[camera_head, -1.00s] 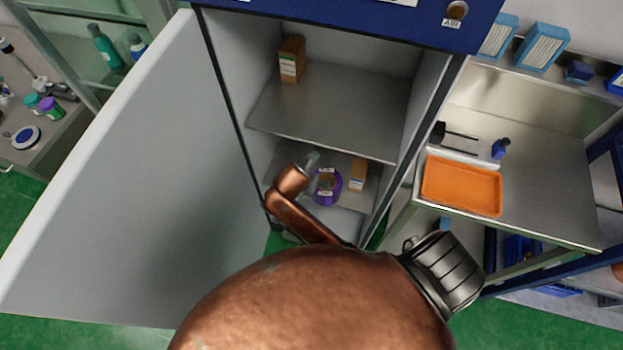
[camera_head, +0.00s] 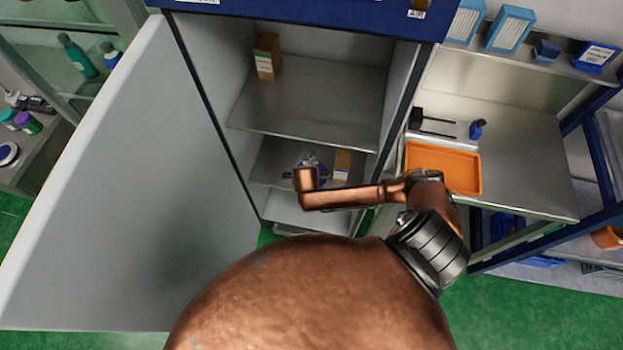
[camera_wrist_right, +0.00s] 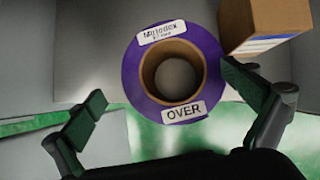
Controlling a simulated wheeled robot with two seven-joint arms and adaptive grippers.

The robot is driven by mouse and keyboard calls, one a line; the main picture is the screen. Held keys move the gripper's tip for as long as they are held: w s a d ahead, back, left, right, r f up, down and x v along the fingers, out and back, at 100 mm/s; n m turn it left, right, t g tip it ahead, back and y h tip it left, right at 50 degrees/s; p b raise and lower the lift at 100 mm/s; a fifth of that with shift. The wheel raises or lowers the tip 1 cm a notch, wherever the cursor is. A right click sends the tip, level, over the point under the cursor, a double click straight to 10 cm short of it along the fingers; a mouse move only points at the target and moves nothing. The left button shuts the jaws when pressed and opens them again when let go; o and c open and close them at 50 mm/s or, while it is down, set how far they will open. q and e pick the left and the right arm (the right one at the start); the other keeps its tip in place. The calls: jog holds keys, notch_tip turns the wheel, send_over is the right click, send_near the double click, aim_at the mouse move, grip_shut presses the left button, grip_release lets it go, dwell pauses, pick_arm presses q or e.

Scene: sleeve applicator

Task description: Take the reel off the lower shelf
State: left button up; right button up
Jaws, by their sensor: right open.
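The reel is a purple ring with a brown cardboard core and white labels, one reading OVER. It is on the lower shelf (camera_head: 266,172) of the open cabinet, mostly hidden by my gripper in the head view. In the right wrist view the reel (camera_wrist_right: 135,76) is seen whole, its round face and core hole towards the camera. My right gripper (camera_head: 306,164) is at the reel. Its two fingers (camera_wrist_right: 165,102) are wide apart, one to each side of the reel's lower part, and nothing is gripped. The right finger looks close to the rim; contact is unclear. My left gripper is out of view.
A small brown box (camera_head: 342,164) stands close right of the reel; it also shows in the wrist view (camera_wrist_right: 265,20). The upper shelf (camera_head: 310,105) hangs above, carrying another box (camera_head: 267,57). The open door (camera_head: 120,190) is at left. An orange tray (camera_head: 462,189) lies on the right bench.

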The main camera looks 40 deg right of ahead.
jog(key=x, duration=0.3)
jog(key=b+x, duration=0.1)
jog(key=x, duration=0.1)
jog(key=s+d+b+x, duration=0.1)
jog(key=x, duration=0.2)
jog(key=shift+w+d+f, duration=0.15)
jog(key=shift+d+f, duration=0.05)
jog(key=shift+f, duration=0.1)
jog(key=shift+c, duration=0.4)
jog(key=c, duration=1.7)
jog(key=shift+w+r, duration=0.1)
jog(key=shift+r, duration=0.05)
jog(key=shift+c, duration=0.5)
